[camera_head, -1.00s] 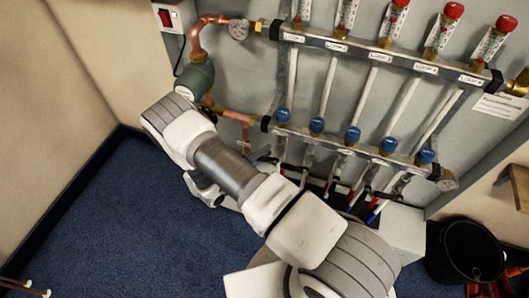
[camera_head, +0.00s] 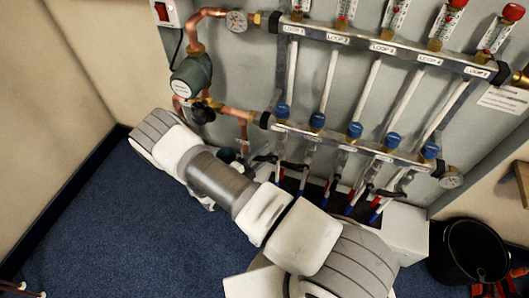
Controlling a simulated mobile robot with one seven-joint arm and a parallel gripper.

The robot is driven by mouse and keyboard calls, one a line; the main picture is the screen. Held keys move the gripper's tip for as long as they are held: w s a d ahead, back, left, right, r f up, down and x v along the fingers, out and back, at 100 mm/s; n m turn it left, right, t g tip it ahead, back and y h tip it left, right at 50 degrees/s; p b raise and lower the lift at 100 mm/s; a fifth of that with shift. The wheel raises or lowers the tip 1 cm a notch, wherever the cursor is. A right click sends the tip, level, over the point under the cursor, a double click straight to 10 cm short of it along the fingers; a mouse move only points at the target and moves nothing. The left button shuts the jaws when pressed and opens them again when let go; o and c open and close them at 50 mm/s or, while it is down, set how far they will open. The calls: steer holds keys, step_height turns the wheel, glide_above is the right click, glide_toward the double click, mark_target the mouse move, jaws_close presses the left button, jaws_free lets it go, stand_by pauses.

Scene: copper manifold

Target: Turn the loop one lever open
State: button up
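The lower manifold bar (camera_head: 340,143) carries a row of blue caps, with black levers beneath it on the pipes. A left-hand lever (camera_head: 265,158) lies close beside my forearm; another black lever (camera_head: 297,166) is just to its right, and a further one (camera_head: 388,193) is at the right end. My arm crosses the lower left and middle.
A green pump (camera_head: 191,75) with copper pipes and a gauge (camera_head: 237,20) is at the upper left. A white box (camera_head: 405,232) and a black bucket (camera_head: 467,250) stand at the lower right. The blue carpet (camera_head: 90,230) is clear at the left.

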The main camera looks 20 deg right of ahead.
steer(key=shift+a, duration=0.1)
steer(key=p+v, duration=0.2)
steer(key=v, duration=1.5)
steer(key=shift+p, duration=0.4)
steer(key=shift+r, duration=0.1)
